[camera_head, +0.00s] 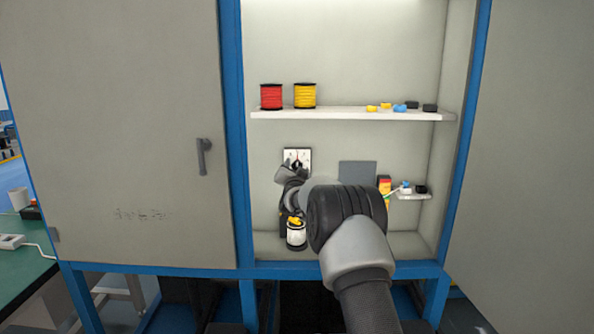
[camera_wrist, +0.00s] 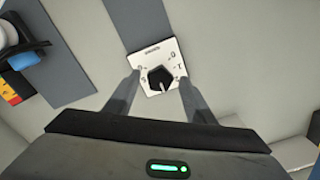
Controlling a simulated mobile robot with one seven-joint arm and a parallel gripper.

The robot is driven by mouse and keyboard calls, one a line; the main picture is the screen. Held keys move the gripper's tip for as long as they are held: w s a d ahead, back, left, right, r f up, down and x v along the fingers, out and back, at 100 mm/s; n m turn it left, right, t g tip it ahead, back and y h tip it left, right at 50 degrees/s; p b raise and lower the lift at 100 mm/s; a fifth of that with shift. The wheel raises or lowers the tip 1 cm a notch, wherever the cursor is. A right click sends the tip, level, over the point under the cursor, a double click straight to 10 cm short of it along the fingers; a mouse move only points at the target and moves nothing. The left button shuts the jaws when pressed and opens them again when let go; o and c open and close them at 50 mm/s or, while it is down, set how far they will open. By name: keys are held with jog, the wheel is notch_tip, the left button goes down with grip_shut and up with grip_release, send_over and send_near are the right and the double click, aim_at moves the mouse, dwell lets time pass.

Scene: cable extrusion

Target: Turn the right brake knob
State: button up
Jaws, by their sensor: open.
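A white dial plate (camera_wrist: 152,55) with markings carries a black knob (camera_wrist: 160,80), and it shows between my two fingers in the wrist view. My gripper (camera_wrist: 160,84) is open, with one finger on each side of the knob. I cannot tell whether the fingers touch it. In the head view the plate (camera_head: 304,154) is on the cabinet's back wall, and my gripper (camera_head: 297,167) is in front of it, covering much of its lower part. Only this one knob shows clearly, so I cannot tell whether another is hidden.
An upper shelf (camera_head: 350,115) holds a red spool (camera_head: 271,96), a yellow spool (camera_head: 305,95) and small coloured items. A grey panel (camera_head: 350,168) and a small ledge (camera_head: 414,196) with items are to the right.

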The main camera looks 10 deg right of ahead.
jog(key=shift+c, duration=0.3)
jog(key=c, duration=0.9)
jog(key=shift+f+b, duration=0.1)
jog(key=shift+b, duration=0.25)
jog(key=shift+m+b, duration=3.7)
jog(key=shift+m, duration=0.2)
